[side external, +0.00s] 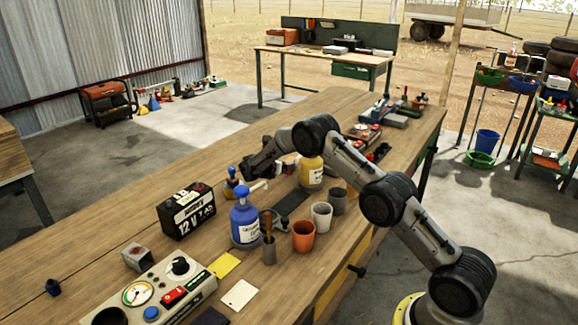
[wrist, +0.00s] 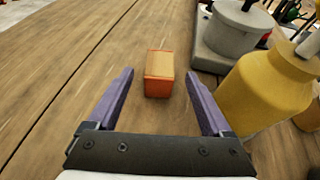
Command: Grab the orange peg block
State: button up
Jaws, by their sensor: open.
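The orange peg block (wrist: 159,75) shows in the wrist view as a small box with a paler top, sitting on the wooden bench. It lies ahead of my gripper (wrist: 158,88), roughly centred between the two purple fingers, near the level of their tips. My gripper is open and nothing is held. In the side external view my gripper (side external: 244,172) is low over the bench, left of the yellow bottle, partly hidden by my arm. I cannot make out the block in that view.
A yellow bottle (wrist: 270,92) stands close to the right finger, with a grey pot (wrist: 236,30) behind it. In the side external view, a blue bottle (side external: 245,220), a black battery (side external: 187,210) and an orange cup (side external: 303,236) stand nearby. Bare bench lies left of the block.

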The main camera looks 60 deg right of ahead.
aim_at(288, 161)
jog(key=x, duration=0.5)
jog(key=shift+d+r, duration=0.1)
grip_shut()
dwell(0.3)
